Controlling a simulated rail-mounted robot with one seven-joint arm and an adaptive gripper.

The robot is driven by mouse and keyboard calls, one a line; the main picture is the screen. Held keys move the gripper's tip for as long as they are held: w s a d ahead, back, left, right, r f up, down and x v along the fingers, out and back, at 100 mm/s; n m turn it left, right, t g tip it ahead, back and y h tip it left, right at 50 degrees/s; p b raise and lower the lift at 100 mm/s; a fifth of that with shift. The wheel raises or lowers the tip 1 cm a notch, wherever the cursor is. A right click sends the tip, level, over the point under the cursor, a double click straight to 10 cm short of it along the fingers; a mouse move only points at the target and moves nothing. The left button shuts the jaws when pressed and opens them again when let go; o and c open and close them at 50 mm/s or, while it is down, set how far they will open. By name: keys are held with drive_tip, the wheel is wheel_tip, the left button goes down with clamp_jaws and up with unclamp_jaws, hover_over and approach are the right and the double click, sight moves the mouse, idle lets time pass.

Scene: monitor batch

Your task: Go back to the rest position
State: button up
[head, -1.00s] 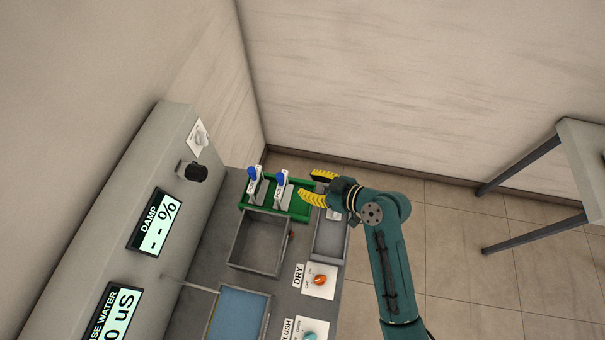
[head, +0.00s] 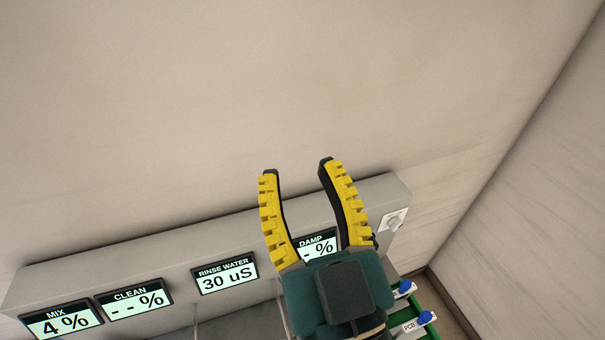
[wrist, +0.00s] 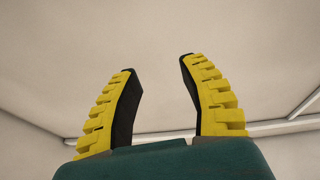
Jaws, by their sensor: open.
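My gripper (head: 298,168) is raised in front of the wall, with its two yellow and black fingers pointing up in the head view. The fingers are apart and nothing is between them. In the wrist view my gripper (wrist: 158,68) is also open and empty, with only pale wall or ceiling surfaces beyond it. It touches nothing that I can see. My gripper body covers part of the DAMP display (head: 326,246) behind it.
A grey console (head: 120,245) runs along the wall with MIX (head: 62,322), CLEAN (head: 135,300) and RINSE WATER (head: 226,274) displays. A green tray (head: 432,301) with blue-topped PCB holders (head: 412,328) is at the lower right. Space above the console is clear.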

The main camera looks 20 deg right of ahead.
drive_tip(key=shift+s+a+r+t, duration=0.3)
drive_tip(key=shift+s+a+r, duration=0.1)
drive_tip(key=shift+a+r, duration=0.3)
drive_tip(key=shift+d, duration=0.1)
wheel_tip(320, 180, up, 20)
drive_tip(key=p, duration=2)
drive_tip(key=shift+r, duration=0.25)
